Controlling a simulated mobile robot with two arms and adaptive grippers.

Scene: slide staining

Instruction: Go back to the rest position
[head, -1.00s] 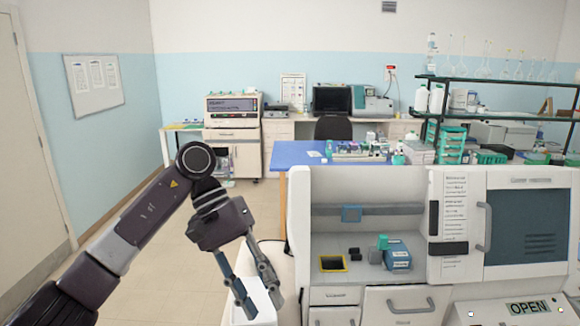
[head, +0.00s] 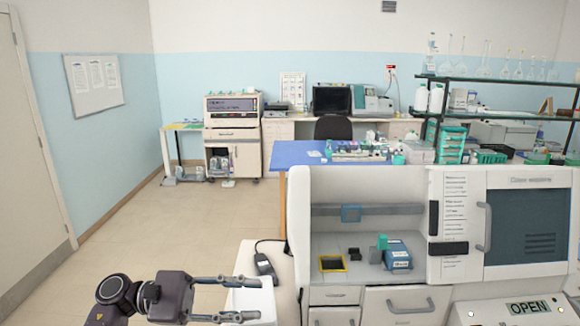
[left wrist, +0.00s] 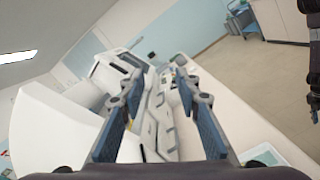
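My left gripper (head: 240,299) is low in the head view, pointing right, over the white surface at the left of the staining machine. Its two fingers are apart with nothing between them. In the left wrist view the two fingers (left wrist: 158,115) also stand apart and empty, with the white machine behind them. My right gripper is not in the head view.
The white staining machine (head: 300,215) fills the right front, with an open bay holding a blue box (head: 398,257), a green item (head: 381,242) and a yellow-edged black tray (head: 332,264). A black device (head: 264,264) lies left of it. Floor (head: 190,235) at left is clear.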

